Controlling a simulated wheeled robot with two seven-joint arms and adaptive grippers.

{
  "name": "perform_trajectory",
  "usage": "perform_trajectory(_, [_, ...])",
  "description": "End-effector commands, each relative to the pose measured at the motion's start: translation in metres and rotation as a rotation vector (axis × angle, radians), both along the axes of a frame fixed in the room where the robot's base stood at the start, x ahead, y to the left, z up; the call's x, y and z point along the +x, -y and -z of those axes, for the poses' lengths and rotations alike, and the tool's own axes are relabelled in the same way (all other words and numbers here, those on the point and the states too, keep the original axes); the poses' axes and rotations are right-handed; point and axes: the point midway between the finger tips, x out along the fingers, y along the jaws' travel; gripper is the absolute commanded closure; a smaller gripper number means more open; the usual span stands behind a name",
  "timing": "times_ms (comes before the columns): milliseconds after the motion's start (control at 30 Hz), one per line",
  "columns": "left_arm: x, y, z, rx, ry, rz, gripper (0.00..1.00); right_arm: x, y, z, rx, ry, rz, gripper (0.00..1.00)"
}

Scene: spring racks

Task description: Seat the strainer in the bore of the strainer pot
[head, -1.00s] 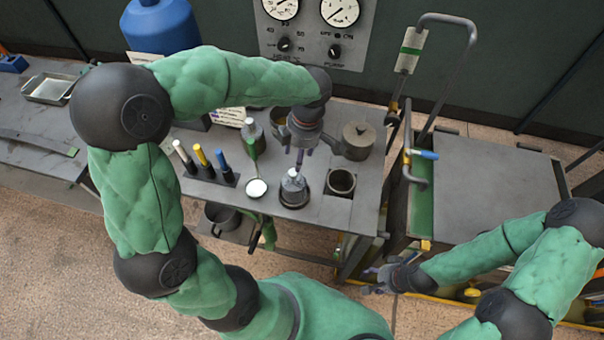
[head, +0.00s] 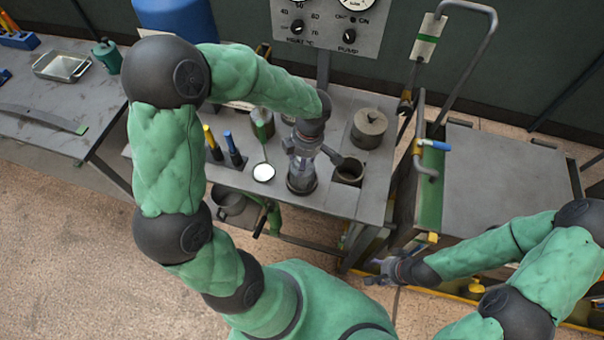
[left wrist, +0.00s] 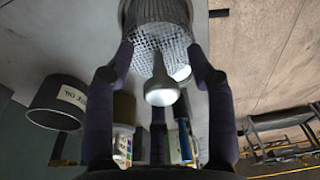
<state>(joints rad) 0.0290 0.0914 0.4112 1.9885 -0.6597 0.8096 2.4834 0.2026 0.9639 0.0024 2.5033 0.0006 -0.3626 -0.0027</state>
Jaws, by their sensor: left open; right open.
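The strainer (head: 301,184) stands on the bench in the head view, partly hidden by my left gripper (head: 302,170). In the left wrist view it is a grey mesh basket (left wrist: 160,38) with a pale rounded knob (left wrist: 161,90) nearest the camera. My open left gripper (left wrist: 163,55) has its fingertips on either side of the mesh; I cannot tell whether they touch it. A dark open-topped vessel with a round bore, apparently the strainer pot (head: 349,173), is just right of the strainer. My right gripper (head: 373,273) is open and empty, low, in front of the bench.
A lidded grey pot (head: 369,127) stands behind the bore. A small white dish (head: 263,173) and upright coloured-handled tools (head: 226,150) are left of the strainer. A trolley (head: 490,170) with a tall handle stands to the right. A gauge panel (head: 335,25) is behind.

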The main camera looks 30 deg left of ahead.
Motion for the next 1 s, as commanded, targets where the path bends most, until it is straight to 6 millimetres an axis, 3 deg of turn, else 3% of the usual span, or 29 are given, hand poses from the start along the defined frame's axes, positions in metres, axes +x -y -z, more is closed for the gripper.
perform_trajectory(233, [0.0, 0.0, 0.002, 0.0, 0.0, -0.001, 0.45, 0.0, 0.0, 0.0, 0.0, 0.0, 0.0, 0.5])
perform_trajectory(267, [0.0, 0.0, 0.002, 0.0, 0.0, -0.001, 0.51, 0.0, 0.0, 0.0, 0.0, 0.0, 0.0, 0.5])
perform_trajectory(433, [0.0, 0.0, 0.002, 0.0, 0.0, 0.0, 0.99, 0.0, 0.0, 0.0, 0.0, 0.0, 0.0, 0.5])
perform_trajectory(833, [0.0, 0.0, 0.0, 0.0, 0.001, 0.0, 1.0, 0.0, 0.0, 0.0, 0.0, 0.0, 0.0, 0.5])
perform_trajectory(1000, [0.001, 0.0, -0.011, 0.0, 0.003, -0.001, 1.0, 0.0, 0.0, -0.002, 0.0, 0.0, 0.0, 0.5])
